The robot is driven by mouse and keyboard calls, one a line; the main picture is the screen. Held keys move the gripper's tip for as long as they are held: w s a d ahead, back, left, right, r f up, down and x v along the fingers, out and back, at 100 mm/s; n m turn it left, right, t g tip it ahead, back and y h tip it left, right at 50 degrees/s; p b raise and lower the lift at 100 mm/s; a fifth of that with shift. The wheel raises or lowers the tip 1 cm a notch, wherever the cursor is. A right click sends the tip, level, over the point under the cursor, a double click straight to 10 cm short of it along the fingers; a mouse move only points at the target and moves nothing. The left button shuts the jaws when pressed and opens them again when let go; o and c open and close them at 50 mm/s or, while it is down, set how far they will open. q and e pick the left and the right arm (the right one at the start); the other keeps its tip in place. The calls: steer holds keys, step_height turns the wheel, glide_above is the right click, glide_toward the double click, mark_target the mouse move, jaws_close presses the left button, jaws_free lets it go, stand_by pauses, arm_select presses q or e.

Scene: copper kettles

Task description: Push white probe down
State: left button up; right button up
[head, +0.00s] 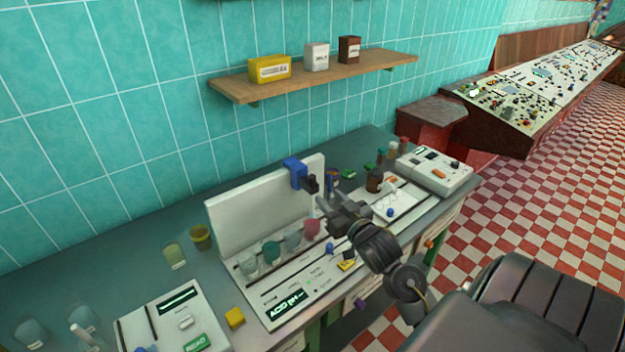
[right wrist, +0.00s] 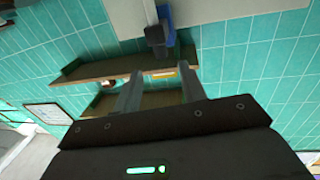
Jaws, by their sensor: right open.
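A machine with a white back panel (head: 235,222) stands on the bench. A blue block with a black part (head: 295,172) sits at its upper edge; the same blue-and-black piece (right wrist: 160,32) shows beyond my fingers in the right wrist view. I cannot make out a white probe on it for certain. A white stick (head: 80,332) stands at the lower left, by clear beakers. My right gripper (head: 325,205) is just below and right of the black part, fingers apart and empty. It also shows open in the right wrist view (right wrist: 161,92). My left gripper is not in view.
Several beakers with coloured liquid, one pink (head: 312,228), stand in a row before the panel, close to my right gripper. A display reading ACID pH (head: 287,303) is in front. A brown bottle (head: 375,180) stands to the right. A wooden shelf (head: 330,76) is above.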

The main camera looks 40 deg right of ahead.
mark_target(314, 181)
steer(key=w+p, duration=0.1)
steer(key=w, duration=0.2)
steer(key=w+d+p, duration=0.1)
steer(key=w, duration=0.4)
steer(key=shift+w+d+r+p, duration=0.1)
steer(key=shift+w+d+p, duration=0.2)
steer(key=shift+p, duration=0.1)
steer(key=shift+w+d, duration=0.1)
steer(key=shift+w, duration=0.7)
jaws_close()
